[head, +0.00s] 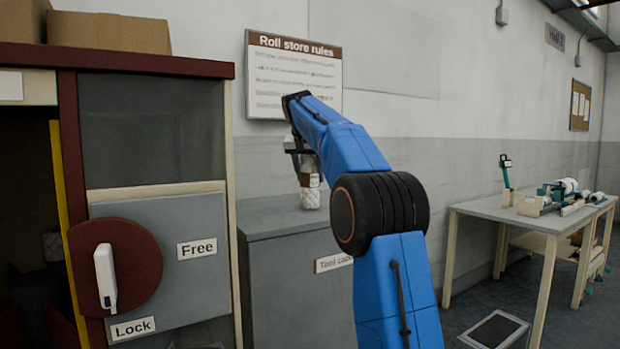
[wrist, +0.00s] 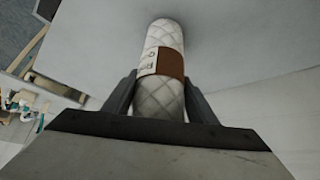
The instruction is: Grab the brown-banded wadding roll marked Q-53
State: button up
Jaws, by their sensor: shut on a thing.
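A white quilted wadding roll (head: 311,198) with a brown band stands upright at the top of the grey tool cabinet in the head view. In the wrist view the roll (wrist: 160,98) lies between my two dark fingers, with a pale label beside the brown band; its mark is too small to read surely. My gripper (wrist: 159,82) is shut on the roll, one finger on each side. In the head view my gripper (head: 299,150) is at the roll's upper part, partly hidden by my blue arm. I cannot tell whether the roll's base touches the cabinet top.
The grey tool cabinet (head: 285,217) has a bare top around the roll. A locker with a red knob (head: 113,265) and Free and Lock labels stands close on the left. A table (head: 545,222) with green-and-white equipment is at the right. A rules sign (head: 293,76) hangs behind.

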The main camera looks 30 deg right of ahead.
notch_tip(320, 180, up, 9)
jog(key=shift+w+f, duration=0.15)
jog(key=shift+f, duration=0.05)
jog(key=shift+r, duration=0.45)
